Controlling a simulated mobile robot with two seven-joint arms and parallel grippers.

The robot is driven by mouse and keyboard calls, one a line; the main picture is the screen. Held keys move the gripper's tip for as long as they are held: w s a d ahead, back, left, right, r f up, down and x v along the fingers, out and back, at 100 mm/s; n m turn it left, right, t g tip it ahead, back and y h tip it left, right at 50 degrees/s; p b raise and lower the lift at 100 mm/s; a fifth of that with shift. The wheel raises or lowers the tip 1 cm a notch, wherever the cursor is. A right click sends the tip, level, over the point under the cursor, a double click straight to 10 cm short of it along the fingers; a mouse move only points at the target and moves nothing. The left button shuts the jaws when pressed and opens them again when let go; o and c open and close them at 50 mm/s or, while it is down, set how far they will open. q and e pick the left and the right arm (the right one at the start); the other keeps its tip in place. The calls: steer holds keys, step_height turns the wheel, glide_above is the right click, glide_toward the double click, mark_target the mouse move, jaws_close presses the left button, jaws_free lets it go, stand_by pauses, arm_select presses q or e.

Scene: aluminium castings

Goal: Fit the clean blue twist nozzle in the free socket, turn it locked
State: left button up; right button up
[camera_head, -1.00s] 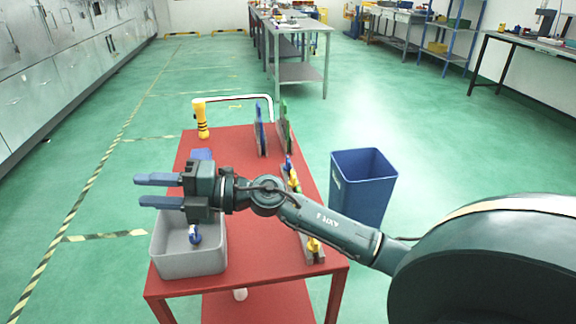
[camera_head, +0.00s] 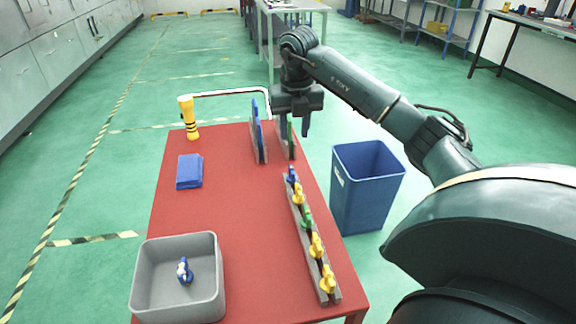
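A small blue twist nozzle (camera_head: 185,271) with a pale patch lies in the grey bin (camera_head: 218,290) at the table's front left. A long grey rack (camera_head: 331,293) along the table's right side bears several nozzles: a blue nozzle (camera_head: 292,175) at its far end, then a yellow nozzle (camera_head: 298,194), a green nozzle (camera_head: 307,218) and more yellow ones. I cannot make out a free socket. My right gripper (camera_head: 294,131) points down at the table's far right, fingers apart and empty, overlapping an upright green-edged piece (camera_head: 291,143). My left gripper is not in view.
An upright blue-edged piece (camera_head: 257,130) stands left of the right gripper. A blue waste bin (camera_head: 366,185) stands right. The table's middle is clear.

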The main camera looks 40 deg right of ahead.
glide_above(292, 169)
steer(key=s, duration=0.1)
steer(key=f, duration=0.6)
steer(key=shift+a+f, duration=0.25)
steer(key=shift+f, duration=0.05)
steer(key=shift+w+d+f+p, duration=0.1)
steer(key=shift+w+f, duration=0.05)
steer(key=shift+f, duration=0.85)
steer(key=shift+w+d+f+p, duration=0.1)
steer(key=shift+w+f+p, duration=0.1)
steer(key=shift+f, duration=0.85)
steer(key=shift+w+d+f+p, duration=0.1)
steer(key=shift+w+f, duration=0.05)
steer(key=shift+f, duration=0.85)
jaws_close()
